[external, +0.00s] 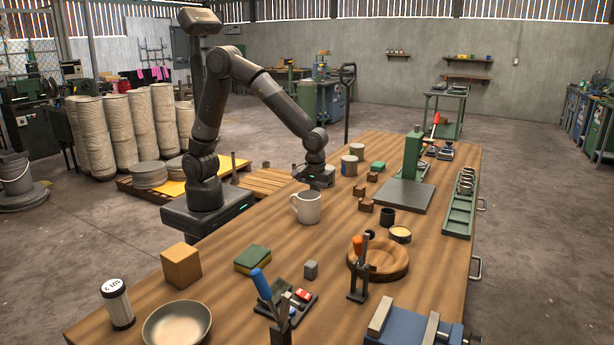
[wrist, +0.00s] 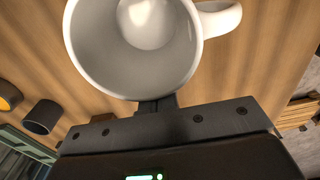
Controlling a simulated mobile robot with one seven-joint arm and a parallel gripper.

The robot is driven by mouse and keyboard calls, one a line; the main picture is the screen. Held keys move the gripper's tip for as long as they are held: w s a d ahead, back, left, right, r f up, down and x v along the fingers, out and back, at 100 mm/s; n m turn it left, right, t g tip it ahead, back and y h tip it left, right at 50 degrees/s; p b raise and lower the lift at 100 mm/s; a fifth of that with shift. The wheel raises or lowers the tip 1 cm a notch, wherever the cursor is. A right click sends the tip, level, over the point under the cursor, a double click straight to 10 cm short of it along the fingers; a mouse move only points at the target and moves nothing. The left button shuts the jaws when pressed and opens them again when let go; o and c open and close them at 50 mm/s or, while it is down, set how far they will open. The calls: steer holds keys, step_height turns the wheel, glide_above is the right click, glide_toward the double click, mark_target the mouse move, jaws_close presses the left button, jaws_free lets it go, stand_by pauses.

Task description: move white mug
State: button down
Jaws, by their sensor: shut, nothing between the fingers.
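The white mug (external: 308,207) stands upright on the wooden table, near the edge closest to my base, with its handle toward the left in the external view. In the wrist view the mug (wrist: 90,60) fills the upper middle; I see into its empty inside, and its handle (wrist: 222,20) points right. My gripper (external: 312,178) is just behind and above the mug in the external view. In the wrist view my gripper (wrist: 157,104) is shut at the mug's near rim, with nothing held. The fingertips are partly hidden by the mug, and I cannot tell whether they touch it.
Small brown blocks (external: 366,205), a dark cup (external: 388,217) and a green press stand (external: 405,190) are right of the mug. Bare tabletop surrounds the mug's front.

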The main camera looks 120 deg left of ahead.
mark_target(304, 207)
steer(key=d, duration=1.1)
steer(key=shift+d, duration=0.3)
